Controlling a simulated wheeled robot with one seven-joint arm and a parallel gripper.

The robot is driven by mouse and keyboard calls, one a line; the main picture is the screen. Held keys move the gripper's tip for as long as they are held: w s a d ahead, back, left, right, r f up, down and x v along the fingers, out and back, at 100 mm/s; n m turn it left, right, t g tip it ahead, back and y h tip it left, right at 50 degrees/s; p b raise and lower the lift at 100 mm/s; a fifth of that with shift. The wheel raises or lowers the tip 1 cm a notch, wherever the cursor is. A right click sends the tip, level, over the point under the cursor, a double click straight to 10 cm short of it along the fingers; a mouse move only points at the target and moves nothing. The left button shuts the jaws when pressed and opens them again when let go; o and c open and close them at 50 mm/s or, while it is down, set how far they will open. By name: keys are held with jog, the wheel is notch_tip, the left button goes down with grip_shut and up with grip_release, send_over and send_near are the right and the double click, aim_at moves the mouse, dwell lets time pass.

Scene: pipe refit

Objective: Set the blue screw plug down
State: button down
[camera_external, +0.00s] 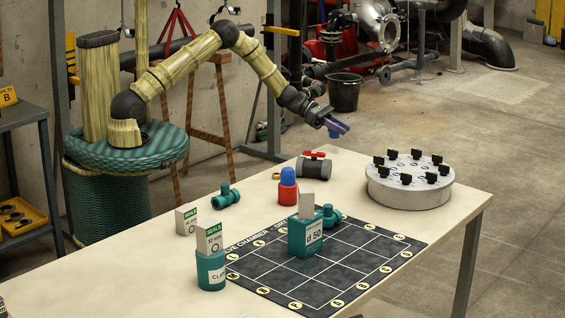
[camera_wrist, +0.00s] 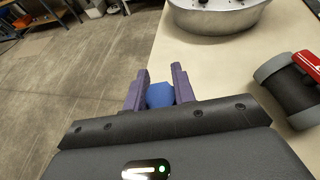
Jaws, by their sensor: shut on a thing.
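The blue screw plug (camera_wrist: 160,95) is between the two purple fingers of my gripper (camera_wrist: 159,90) in the wrist view. In the external view my gripper (camera_external: 341,125) is up in the air near the far edge of the table (camera_external: 262,196), and a small blue part of the plug (camera_external: 333,134) shows just under the fingers. The fingers are shut on the plug. In the wrist view the plug appears by the table's edge, with bare floor to the left.
A valve with a red handle (camera_external: 314,164) and a round grey flange (camera_external: 409,186) with black clamps stand near my gripper. A red and blue piece (camera_external: 288,187), teal fittings (camera_external: 227,197), a d 50 box (camera_external: 306,236) and a gridded black mat (camera_external: 268,279) lie nearer. Bare tabletop lies between valve and flange.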

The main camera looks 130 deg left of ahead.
aim_at(339, 157)
jog(key=shift+f, duration=1.35)
jog(key=shift+f, duration=0.1)
jog(key=shift+f, duration=1.75)
jog(key=shift+f, duration=0.2)
jog(key=c, duration=1.1)
grip_release()
jog(key=shift+c, duration=0.2)
jog(key=shift+r, duration=0.15)
